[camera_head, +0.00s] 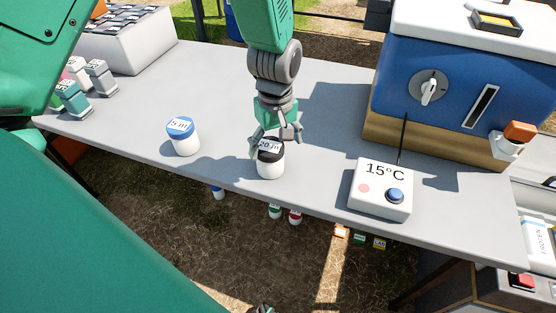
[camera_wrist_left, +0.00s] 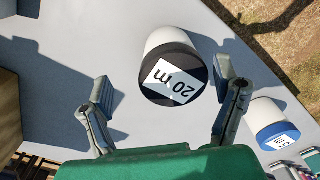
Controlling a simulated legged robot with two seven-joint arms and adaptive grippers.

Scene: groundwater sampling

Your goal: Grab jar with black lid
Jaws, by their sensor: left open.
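The jar with the black lid (camera_head: 270,160) stands upright on the grey table near its front edge, with a "20 m" label on the lid. In the left wrist view the jar (camera_wrist_left: 172,72) lies between the two open fingers, closer to the right one. My left gripper (camera_head: 276,140) is open just above and around the lid in the head view; it also shows in the left wrist view (camera_wrist_left: 165,98). Whether a finger touches the jar I cannot tell. My right gripper is not in view.
A white jar with a blue lid (camera_head: 183,137) stands to the left. A white 15°C box (camera_head: 381,189) with a blue button sits to the right, before a big blue cooler (camera_head: 450,80). Small bottles (camera_head: 75,98) stand at the far left. The table (camera_head: 215,85) is clear behind the jars.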

